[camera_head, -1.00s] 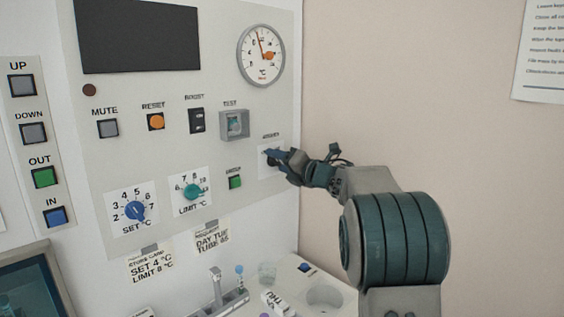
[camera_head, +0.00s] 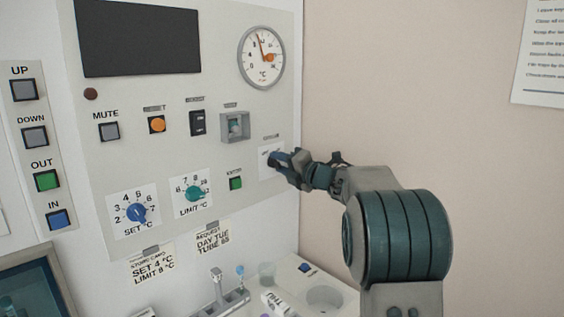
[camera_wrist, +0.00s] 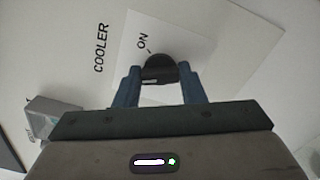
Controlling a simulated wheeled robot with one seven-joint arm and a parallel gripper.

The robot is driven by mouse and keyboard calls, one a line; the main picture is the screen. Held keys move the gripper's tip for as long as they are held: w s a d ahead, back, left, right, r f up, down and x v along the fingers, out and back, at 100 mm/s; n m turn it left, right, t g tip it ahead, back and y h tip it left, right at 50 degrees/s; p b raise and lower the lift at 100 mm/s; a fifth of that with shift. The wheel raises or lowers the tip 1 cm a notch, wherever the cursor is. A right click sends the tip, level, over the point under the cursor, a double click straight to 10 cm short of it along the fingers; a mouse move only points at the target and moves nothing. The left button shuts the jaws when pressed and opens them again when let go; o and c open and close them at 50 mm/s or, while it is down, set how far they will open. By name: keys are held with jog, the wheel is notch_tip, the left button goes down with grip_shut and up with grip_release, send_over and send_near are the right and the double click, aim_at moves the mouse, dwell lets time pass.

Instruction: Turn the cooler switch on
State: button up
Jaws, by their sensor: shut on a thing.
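The cooler switch (camera_wrist: 160,68) is a black round knob on a white plate marked ON, with COOLER printed beside it in the wrist view. My gripper (camera_wrist: 158,80) has its blue fingers on either side of the knob and is shut on it. A small light line on the knob lies near the ON mark; I cannot tell its exact setting. In the head view my gripper (camera_head: 280,158) is at the plate (camera_head: 266,165) on the panel's right side, and its fingers hide most of the switch.
The panel also bears a square boxed TEST button (camera_head: 235,126), a green button (camera_head: 236,183), a teal limit knob (camera_head: 194,193), a blue set knob (camera_head: 137,212) and a gauge (camera_head: 261,56). A white bench (camera_head: 345,296) with small items stands below.

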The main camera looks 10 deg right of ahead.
jog(key=m+p, duration=0.3)
jog(key=m, duration=0.3)
jog(key=shift+m, duration=0.3)
jog(key=m+p, duration=0.2)
jog(key=m, duration=0.1)
jog(key=shift+f+m+p, duration=0.15)
jog(key=shift+m+p, duration=0.75)
jog(key=shift+m, duration=0.7)
jog(key=o, duration=1)
jog(key=b+v, duration=0.3)
jog(key=v, duration=1)
jog(key=shift+s+d+b, duration=0.25)
jog(key=shift+s+b, duration=0.05)
jog(key=shift+b, duration=0.05)
